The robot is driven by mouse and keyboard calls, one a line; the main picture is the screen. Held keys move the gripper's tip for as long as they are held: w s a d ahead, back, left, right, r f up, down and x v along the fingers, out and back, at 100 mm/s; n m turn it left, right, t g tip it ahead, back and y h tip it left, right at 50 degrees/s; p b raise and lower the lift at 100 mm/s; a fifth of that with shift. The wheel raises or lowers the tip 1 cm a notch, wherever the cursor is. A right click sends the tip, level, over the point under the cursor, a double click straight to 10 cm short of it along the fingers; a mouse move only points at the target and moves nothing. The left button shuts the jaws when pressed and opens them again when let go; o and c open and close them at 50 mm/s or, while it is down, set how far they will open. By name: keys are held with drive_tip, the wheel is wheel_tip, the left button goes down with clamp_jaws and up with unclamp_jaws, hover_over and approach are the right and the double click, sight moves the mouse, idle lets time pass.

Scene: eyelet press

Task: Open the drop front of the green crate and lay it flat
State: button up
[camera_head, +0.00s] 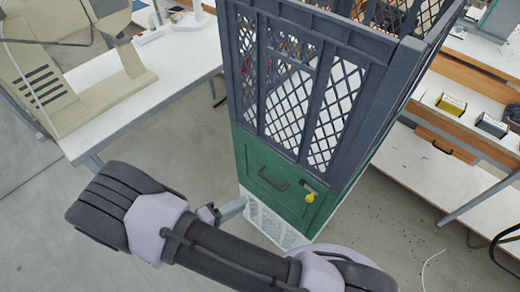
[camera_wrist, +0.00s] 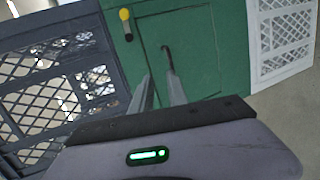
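The green crate (camera_head: 252,146) stands between a dark grey mesh crate above and a white crate below. Its drop front (camera_head: 267,197) is upright and looks closed. The front carries a dark bar handle (camera_head: 272,180) and, near its right edge, a latch with a yellow knob (camera_head: 311,197). In the wrist view, the handle (camera_wrist: 169,60) lies just beyond my fingers and the yellow knob (camera_wrist: 124,14) is at upper left. My gripper (camera_wrist: 160,82) points at the green front with its fingers apart and nothing between them. In the head view, it is left of the front, low down.
The dark grey mesh crate (camera_head: 370,110) rises above the green one. The white crate (camera_head: 265,222) is on the floor. A white bench (camera_head: 185,52) with a beige machine (camera_head: 75,85) stands left; shelving with small boxes (camera_head: 452,105) stands right. Floor before the stack is otherwise clear.

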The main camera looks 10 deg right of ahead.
sight(270, 182)
wheel_tip(270, 182, down, 4)
drive_tip(key=n+t, duration=0.2)
drive_tip(key=t, duration=0.1)
drive_tip(key=b+x, duration=0.1)
drive_tip(key=x, duration=0.7)
drive_tip(key=b+x, duration=0.1)
drive_tip(key=x, duration=0.7)
drive_tip(key=shift+w+f, duration=0.3)
drive_tip(key=shift+w, duration=0.05)
drive_tip(key=shift+c, duration=0.4)
clamp_jaws()
drive_tip(key=shift+a, duration=0.1)
